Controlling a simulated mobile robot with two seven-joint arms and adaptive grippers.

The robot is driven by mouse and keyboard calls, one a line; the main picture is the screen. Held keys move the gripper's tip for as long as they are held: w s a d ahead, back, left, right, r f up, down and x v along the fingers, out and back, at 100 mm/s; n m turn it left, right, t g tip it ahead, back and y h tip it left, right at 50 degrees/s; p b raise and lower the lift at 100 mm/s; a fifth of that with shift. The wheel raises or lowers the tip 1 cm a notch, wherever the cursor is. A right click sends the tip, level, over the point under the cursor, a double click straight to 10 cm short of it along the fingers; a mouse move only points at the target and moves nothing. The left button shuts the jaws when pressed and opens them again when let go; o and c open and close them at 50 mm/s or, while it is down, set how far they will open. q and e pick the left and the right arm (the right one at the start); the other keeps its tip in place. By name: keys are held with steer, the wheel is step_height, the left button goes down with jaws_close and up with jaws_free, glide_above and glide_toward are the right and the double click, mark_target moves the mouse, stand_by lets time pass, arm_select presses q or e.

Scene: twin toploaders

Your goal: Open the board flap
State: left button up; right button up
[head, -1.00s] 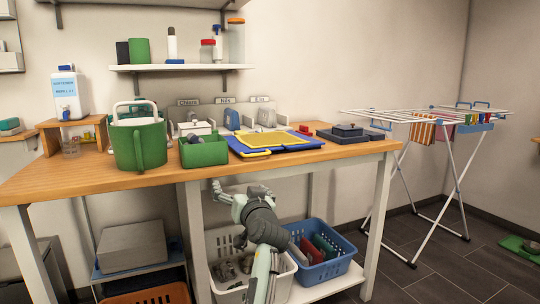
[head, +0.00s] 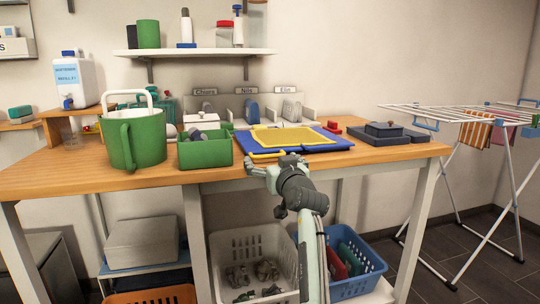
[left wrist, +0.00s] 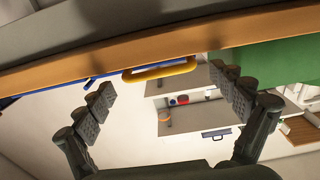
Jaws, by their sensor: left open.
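The board is a blue base (head: 322,147) with a yellow flap (head: 290,137) lying flat on the wooden table. A yellow bar handle (head: 262,156) sticks out at its front left, by the table's front edge. My left gripper (head: 270,168) is at that edge, just below and in front of the handle. The left wrist view shows the handle (left wrist: 160,71) in line with the gap between the spread fingers of my left gripper (left wrist: 164,84). Nothing is between the fingers, and they look apart from the handle. My right gripper is out of view.
A green bin (head: 205,152) stands close left of the board, with a green watering can (head: 136,140) beyond it. Dark blocks (head: 383,132) sit to the right. The tabletop edge (head: 380,156) is close to my gripper. White (head: 252,245) and blue (head: 358,275) baskets stand below.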

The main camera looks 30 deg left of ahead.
mark_target(269, 156)
arm_select(q)
steer(key=shift+x, duration=1.55)
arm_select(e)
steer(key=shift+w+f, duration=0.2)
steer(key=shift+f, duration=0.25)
arm_select(q)
steer(key=shift+c, duration=0.6)
steer(key=c, duration=1.3)
